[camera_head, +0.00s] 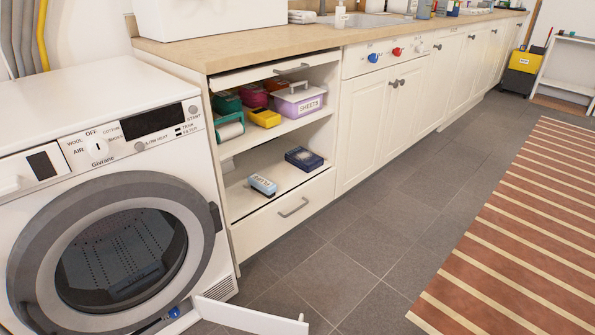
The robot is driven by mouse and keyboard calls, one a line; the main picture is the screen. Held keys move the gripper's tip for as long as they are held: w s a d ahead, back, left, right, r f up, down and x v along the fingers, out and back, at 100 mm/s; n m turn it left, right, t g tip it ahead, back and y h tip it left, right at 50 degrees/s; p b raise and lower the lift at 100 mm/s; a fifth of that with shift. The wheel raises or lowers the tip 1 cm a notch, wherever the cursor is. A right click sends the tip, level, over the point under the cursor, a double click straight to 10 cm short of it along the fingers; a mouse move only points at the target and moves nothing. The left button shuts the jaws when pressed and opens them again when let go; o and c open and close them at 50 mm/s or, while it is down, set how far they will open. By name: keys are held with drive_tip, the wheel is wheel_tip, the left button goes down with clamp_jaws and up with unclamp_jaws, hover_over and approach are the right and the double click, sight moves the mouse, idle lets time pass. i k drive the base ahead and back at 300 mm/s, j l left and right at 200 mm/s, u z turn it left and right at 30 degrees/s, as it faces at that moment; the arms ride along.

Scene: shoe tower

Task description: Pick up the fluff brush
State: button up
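A light blue, box-like item (262,184) with dark lettering, too small to read surely but perhaps "FLUFF", lies near the front of the open cabinet's lower shelf. It is the likeliest fluff brush, though I cannot be certain. A dark blue item (304,158) lies on the same shelf, to its right and apart from it. My gripper is not in view.
The upper shelf (283,128) holds a yellow bin (264,117), a green container (228,120) and a purple "SHEETS" box (298,101). A white dryer (100,130) stands at left, with a white flap (245,315) open low in front. Grey floor (370,240) is clear.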

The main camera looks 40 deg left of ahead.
sight(263, 186)
drive_tip(key=i+u, duration=0.25)
drive_tip(key=i, duration=0.2)
drive_tip(key=i+l+u, duration=0.2)
drive_tip(key=i, duration=0.2)
drive_tip(key=i+u, duration=0.15)
drive_tip(key=u, duration=0.3)
drive_tip(key=i+u, duration=0.2)
drive_tip(key=u, duration=0.2)
drive_tip(key=i+u, duration=0.15)
drive_tip(key=u, duration=0.3)
drive_tip(key=i+l+u, duration=0.15)
drive_tip(key=u, duration=0.3)
drive_tip(key=i+l+u, duration=0.1)
drive_tip(key=u, duration=0.25)
drive_tip(key=i+l+u, duration=0.45)
drive_tip(key=u, duration=0.2)
